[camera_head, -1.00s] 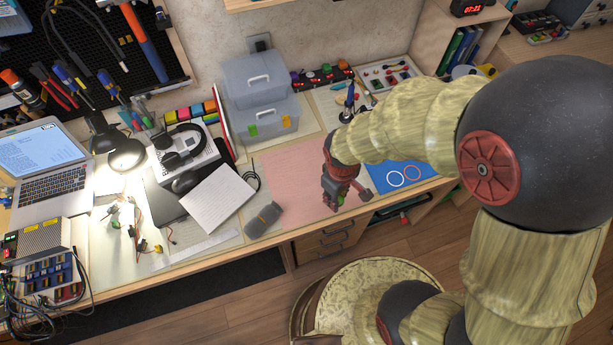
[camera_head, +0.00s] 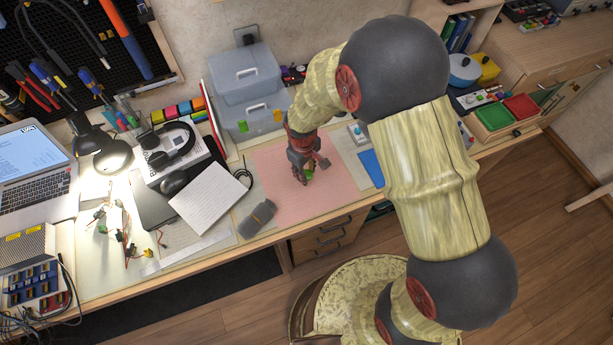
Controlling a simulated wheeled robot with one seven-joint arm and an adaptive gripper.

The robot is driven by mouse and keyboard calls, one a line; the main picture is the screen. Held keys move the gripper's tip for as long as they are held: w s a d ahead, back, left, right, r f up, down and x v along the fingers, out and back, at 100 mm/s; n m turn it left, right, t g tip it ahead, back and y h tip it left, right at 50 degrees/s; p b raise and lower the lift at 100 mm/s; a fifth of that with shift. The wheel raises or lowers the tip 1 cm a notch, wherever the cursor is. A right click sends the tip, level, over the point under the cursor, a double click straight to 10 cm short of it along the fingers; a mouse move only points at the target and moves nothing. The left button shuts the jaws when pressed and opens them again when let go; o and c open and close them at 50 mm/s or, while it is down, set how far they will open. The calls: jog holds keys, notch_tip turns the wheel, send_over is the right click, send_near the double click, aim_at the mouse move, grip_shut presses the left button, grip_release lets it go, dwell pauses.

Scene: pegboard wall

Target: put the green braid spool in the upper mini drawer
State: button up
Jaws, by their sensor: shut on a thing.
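My gripper (camera_head: 306,177) points down at the pink mat (camera_head: 277,172), low over it or at it; I cannot tell whether it touches. A small green thing, the green braid spool (camera_head: 309,174), shows between its fingers, mostly hidden by them. The fingers are shut on it. Below the worktop front are small wooden drawers with dark handles, an upper one (camera_head: 318,233) and a lower one; both look shut. I cannot tell for sure that these are the mini drawers.
A grey cloth-like roll (camera_head: 257,219) lies left of the mat. A notepad (camera_head: 206,197), headphones on a box and a lit lamp (camera_head: 100,150) fill the left. The mat's front part is clear.

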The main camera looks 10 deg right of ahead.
jog(key=shift+f+b, duration=0.35)
jog(key=shift+f, duration=1.05)
jog(key=shift+f, duration=0.1)
jog(key=o, duration=0.8)
jog(key=shift+s, duration=0.1)
jog(key=shift+o, duration=0.2)
